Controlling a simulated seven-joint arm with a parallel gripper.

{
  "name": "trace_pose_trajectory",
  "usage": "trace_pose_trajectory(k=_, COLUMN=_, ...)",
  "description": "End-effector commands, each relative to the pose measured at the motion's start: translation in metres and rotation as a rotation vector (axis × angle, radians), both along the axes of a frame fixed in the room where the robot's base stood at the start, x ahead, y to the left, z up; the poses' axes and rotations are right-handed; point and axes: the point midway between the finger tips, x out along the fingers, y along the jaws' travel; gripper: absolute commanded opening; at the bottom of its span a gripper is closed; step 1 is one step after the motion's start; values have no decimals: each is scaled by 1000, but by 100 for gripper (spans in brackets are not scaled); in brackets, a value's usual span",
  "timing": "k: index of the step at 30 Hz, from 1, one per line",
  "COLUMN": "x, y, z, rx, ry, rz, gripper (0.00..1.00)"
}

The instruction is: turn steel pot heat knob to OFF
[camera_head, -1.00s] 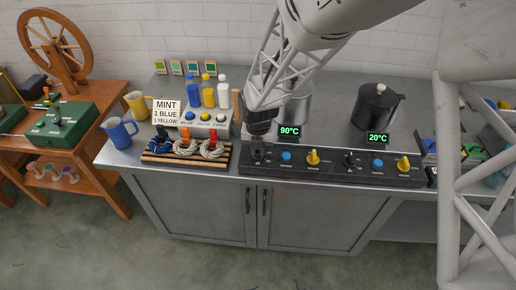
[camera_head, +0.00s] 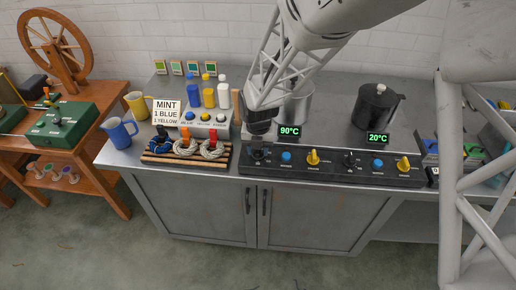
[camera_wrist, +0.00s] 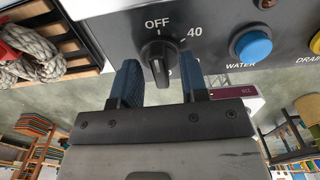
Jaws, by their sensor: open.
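The steel pot (camera_head: 296,106) stands on the counter behind my gripper, partly hidden by my arm. Its display (camera_head: 289,131) reads 90°C. The black heat knob (camera_wrist: 158,60) shows in the wrist view below the printed OFF mark, with 40 to its right. Its grip bar looks roughly upright; I cannot tell exactly which mark it points to. In the head view the knob (camera_head: 257,155) sits at the left end of the black panel, just under my gripper. My gripper (camera_wrist: 158,76) is open, with one blue finger on each side of the knob; contact is unclear.
A blue water button (camera_wrist: 252,46) and a yellow drain knob (camera_head: 313,157) are right of the heat knob. A rack of skeins (camera_head: 186,151) lies close to the left. A dark pot (camera_head: 376,106) with a 20°C display stands farther right.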

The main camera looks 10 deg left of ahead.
Motion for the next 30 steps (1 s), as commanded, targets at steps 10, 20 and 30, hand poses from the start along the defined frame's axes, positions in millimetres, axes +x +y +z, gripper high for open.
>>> trace_pose_trajectory(k=10, x=1, y=0, z=33, rx=1, ry=-3, rz=0, gripper=40)
trace_pose_trajectory(k=20, x=0, y=0, z=70, rx=1, ry=-2, rz=0, gripper=40)
trace_pose_trajectory(k=30, x=0, y=0, z=76, rx=0, ry=0, rz=0, gripper=40)
